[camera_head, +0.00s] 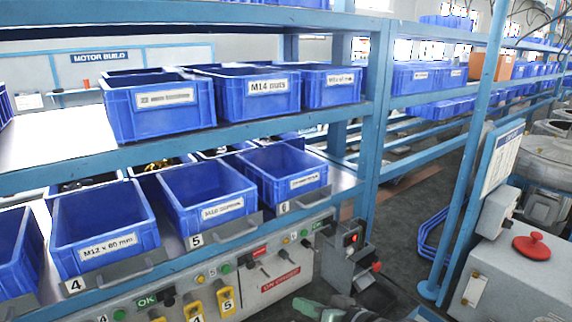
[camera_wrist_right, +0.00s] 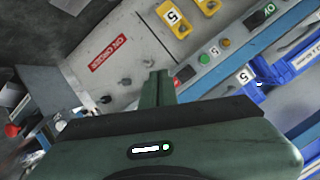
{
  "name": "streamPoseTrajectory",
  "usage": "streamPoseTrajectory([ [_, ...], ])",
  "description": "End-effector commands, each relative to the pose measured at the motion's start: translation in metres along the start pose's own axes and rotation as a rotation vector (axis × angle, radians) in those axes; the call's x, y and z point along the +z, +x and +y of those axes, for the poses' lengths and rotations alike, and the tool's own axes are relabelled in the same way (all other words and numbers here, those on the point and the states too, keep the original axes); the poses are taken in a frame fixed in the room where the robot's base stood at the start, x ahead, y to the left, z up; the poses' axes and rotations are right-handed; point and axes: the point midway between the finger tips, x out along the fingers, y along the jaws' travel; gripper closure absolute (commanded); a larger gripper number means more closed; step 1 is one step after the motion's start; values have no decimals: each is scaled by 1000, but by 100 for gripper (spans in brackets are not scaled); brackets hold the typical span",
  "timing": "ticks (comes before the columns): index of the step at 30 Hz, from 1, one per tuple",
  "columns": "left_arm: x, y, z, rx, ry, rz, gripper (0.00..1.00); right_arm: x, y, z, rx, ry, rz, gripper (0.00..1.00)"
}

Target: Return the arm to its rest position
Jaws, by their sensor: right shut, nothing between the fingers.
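My right gripper (camera_head: 308,306) shows at the bottom edge of the head view, in front of the control panel under the blue bins. In the right wrist view its green fingers (camera_wrist_right: 157,88) are together with nothing between them. The grey control panel (camera_wrist_right: 125,45) with its red-and-white label lies beyond the fingers. Part of my right arm is cut off by the lower edge of the head view. My left gripper is not in view.
Blue bins, such as the M12 bin (camera_head: 105,247) and the M14 nuts bin (camera_head: 258,108), fill the blue rack's shelves. A box with a red button (camera_head: 532,246) stands at the right. Open floor (camera_head: 405,215) lies between rack and box.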

Motion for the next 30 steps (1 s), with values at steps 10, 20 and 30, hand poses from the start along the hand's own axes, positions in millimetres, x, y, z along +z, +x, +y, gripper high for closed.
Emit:
streamPoseTrajectory([
  [10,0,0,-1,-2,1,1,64,188,-117,60,378,-97,-397,100],
  [20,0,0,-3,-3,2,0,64,255,-206,77,568,-108,-622,100],
  [30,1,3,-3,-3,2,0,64,306,-210,108,628,-101,-721,100],
])
